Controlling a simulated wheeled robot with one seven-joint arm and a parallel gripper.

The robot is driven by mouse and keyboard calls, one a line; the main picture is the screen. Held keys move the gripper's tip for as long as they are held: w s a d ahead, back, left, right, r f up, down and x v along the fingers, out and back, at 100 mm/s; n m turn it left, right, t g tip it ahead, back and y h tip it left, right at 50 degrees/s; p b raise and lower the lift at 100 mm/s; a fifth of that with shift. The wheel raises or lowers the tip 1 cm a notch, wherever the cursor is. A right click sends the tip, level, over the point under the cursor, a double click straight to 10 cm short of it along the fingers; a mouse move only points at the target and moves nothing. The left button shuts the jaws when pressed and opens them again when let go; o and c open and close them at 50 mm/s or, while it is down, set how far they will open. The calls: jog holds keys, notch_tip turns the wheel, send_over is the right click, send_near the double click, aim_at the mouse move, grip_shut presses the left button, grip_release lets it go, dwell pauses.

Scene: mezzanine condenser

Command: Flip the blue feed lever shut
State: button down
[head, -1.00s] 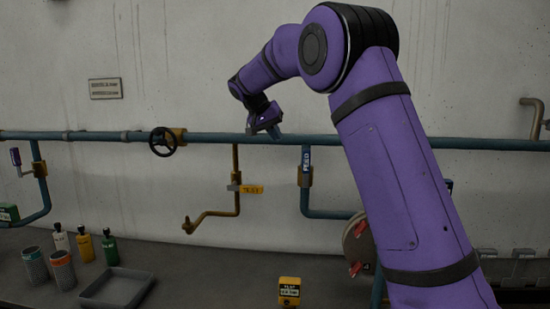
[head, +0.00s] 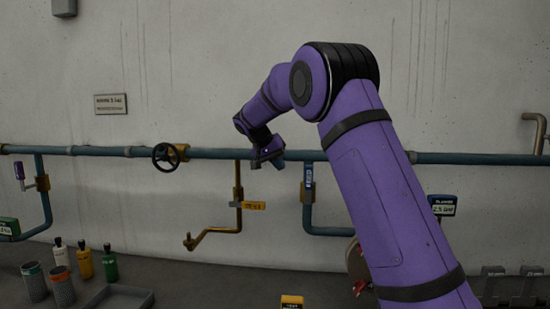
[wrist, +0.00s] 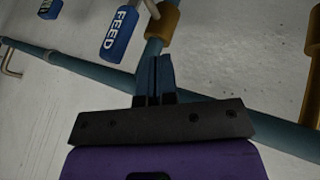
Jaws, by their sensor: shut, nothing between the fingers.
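The blue feed lever (head: 309,176) has white lettering and stands upright along the vertical pipe at its brass valve (head: 307,197), just below the horizontal pipe. It also shows at the top of the wrist view (wrist: 120,32), with FEED readable, beside the brass valve body (wrist: 163,20). My gripper (head: 279,163) is in front of the horizontal pipe, a little left of the lever and apart from it in the picture. In the wrist view my gripper's dark fingers (wrist: 154,68) are together and empty, pointing toward the pipe near the valve.
The teal pipe (head: 216,154) runs along the wall. A black handwheel (head: 166,157) and a yellow-tagged brass crank (head: 211,231) are to the left. Bottles, cups and a grey tray (head: 125,298) stand on the bench. My arm hides part of the wall on the right.

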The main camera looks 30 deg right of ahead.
aim_at(309, 185)
jog(key=s+d+f, duration=0.2)
jog(key=d+f, duration=0.1)
jog(key=d, duration=0.3)
jog(key=shift+f, duration=0.3)
jog(key=shift+s+d, duration=0.1)
jog(key=shift+d, duration=0.05)
jog(key=shift+s+d+r+y, duration=0.1)
jog(key=shift+d+r+y, duration=0.05)
jog(key=shift+y, duration=0.15)
